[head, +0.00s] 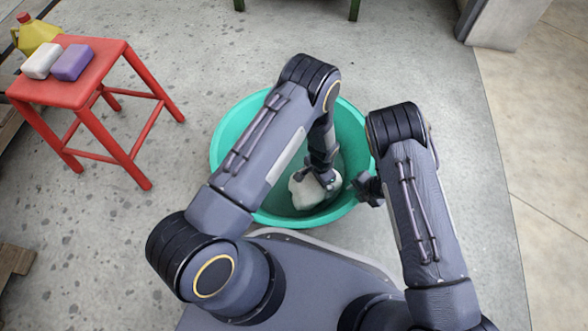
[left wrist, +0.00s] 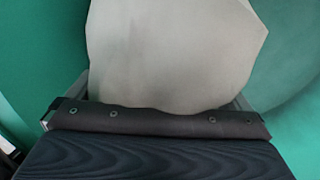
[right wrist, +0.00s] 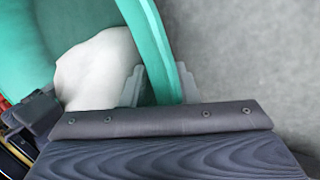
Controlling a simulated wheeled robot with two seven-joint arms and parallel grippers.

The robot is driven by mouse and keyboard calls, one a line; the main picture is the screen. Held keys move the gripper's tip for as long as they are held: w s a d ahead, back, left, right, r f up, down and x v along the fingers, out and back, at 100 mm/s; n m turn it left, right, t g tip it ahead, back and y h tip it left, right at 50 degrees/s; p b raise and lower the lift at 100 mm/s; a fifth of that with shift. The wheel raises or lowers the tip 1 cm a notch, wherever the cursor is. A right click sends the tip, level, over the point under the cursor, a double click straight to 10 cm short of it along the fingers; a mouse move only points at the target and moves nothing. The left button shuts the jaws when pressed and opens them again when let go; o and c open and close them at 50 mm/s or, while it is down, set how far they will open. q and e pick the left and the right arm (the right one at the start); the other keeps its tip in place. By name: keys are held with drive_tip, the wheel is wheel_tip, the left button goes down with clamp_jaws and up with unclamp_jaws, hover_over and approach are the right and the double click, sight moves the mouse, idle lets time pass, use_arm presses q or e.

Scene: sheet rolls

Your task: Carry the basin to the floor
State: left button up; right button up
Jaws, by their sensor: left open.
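The basin (head: 232,150) is a round teal tub in front of me in the head view, with a white bundle (head: 309,190) low inside it. I cannot tell whether its base touches the floor. My left gripper (head: 328,180) reaches down into the basin. It is open with the pale bundle (left wrist: 170,50) between its fingers in the left wrist view. My right gripper (head: 367,188) is at the basin's right rim. In the right wrist view its fingers sit close on both sides of the rim (right wrist: 155,45). My left arm hides part of the basin.
A red stool (head: 75,92) stands at left with a white bar (head: 42,61), a purple bar (head: 73,63) and a yellow jug (head: 34,33). Green legs (head: 354,8) show at the top edge. A pale block (head: 505,22) stands top right. Grey floor (head: 190,60) is clear around the basin.

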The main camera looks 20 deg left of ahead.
use_arm(q)
drive_tip(key=shift+r, duration=0.1)
wheel_tip(320, 180, up, 12)
drive_tip(key=shift+f, duration=0.2)
drive_tip(key=shift+r, duration=0.1)
use_arm(e)
drive_tip(key=shift+d+r, duration=0.1)
drive_tip(key=shift+r, duration=0.1)
drive_tip(key=v, duration=1.1)
drive_tip(key=shift+r, duration=0.3)
use_arm(q)
drive_tip(key=shift+r, duration=0.1)
